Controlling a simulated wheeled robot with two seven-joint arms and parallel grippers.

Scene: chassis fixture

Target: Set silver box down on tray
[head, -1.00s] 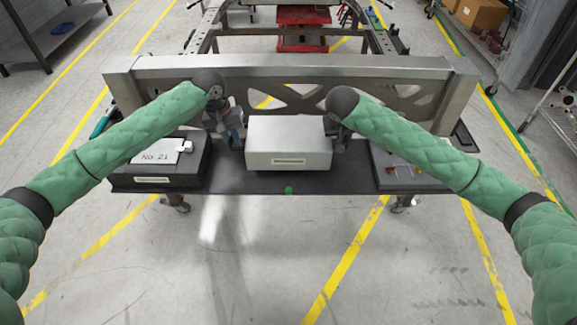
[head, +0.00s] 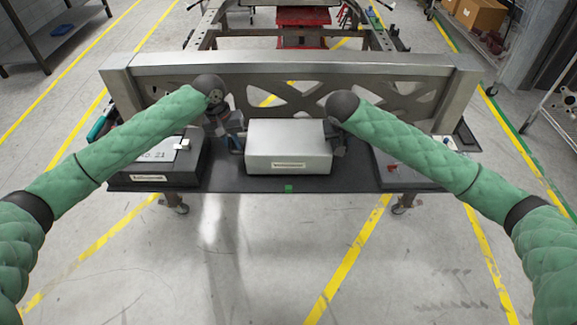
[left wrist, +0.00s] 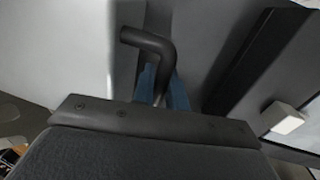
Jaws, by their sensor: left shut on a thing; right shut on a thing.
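The silver box (head: 288,146), with a small label on its front, is level in the middle of the head view, between my two grippers. It is at or just above the dark tray (head: 240,181); I cannot tell whether it touches. My left gripper (head: 236,138) is at the box's left side. In the left wrist view its blue fingers (left wrist: 163,88) are shut on a black bent handle (left wrist: 150,42), beside a pale surface that looks like the box (left wrist: 60,50). My right gripper (head: 334,140) is shut at the box's right side; its fingertips are mostly hidden by my arm.
A dark case (head: 160,178) marked with number 21 stands on the left of the tray, and another dark case (head: 398,172) on the right. A metal cross beam (head: 290,68) runs behind. A green mark (head: 288,188) is on the tray's front edge.

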